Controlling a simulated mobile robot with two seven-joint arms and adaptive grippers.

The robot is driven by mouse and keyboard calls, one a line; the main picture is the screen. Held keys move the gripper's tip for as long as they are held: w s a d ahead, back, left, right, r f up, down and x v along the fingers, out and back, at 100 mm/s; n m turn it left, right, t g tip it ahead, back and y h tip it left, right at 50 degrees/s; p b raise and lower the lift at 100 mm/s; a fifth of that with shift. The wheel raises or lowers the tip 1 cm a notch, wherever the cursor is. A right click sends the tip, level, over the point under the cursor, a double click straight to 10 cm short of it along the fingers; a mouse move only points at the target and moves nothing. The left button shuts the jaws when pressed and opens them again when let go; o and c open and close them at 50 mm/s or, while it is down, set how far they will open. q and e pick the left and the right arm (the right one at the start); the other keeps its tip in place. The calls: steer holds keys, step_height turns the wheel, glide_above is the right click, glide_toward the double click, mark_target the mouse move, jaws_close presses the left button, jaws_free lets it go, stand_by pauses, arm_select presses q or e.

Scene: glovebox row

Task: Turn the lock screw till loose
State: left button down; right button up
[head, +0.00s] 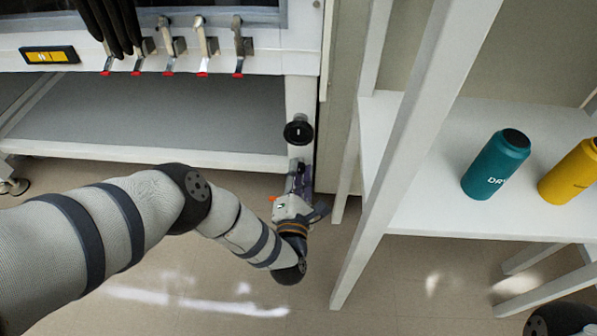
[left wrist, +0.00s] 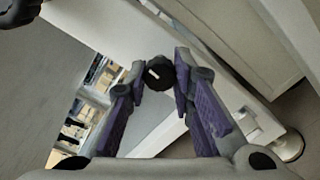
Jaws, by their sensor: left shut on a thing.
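The lock screw (left wrist: 159,73) is a small black knob with a white mark on its face, on the white post in the left wrist view. My left gripper (left wrist: 160,76) has its two purple-padded fingers closed on it from both sides. How far the screw is turned cannot be told. My right gripper is out of view.
Several toggle clamps with red tips (head: 204,48) and dark gloves hang along the glovebox front. A white shelf (head: 440,215) with a teal bottle (head: 495,165) and a yellow bottle (head: 572,172) stands to the right. Its slanting leg (head: 400,160) is close to the gripper.

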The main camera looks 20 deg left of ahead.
arm_select(q)
steer(key=shift+n, duration=0.9)
steer(key=c, duration=1.4)
jaws_free()
steer(key=shift+o, duration=0.2)
steer(key=v, duration=1.2)
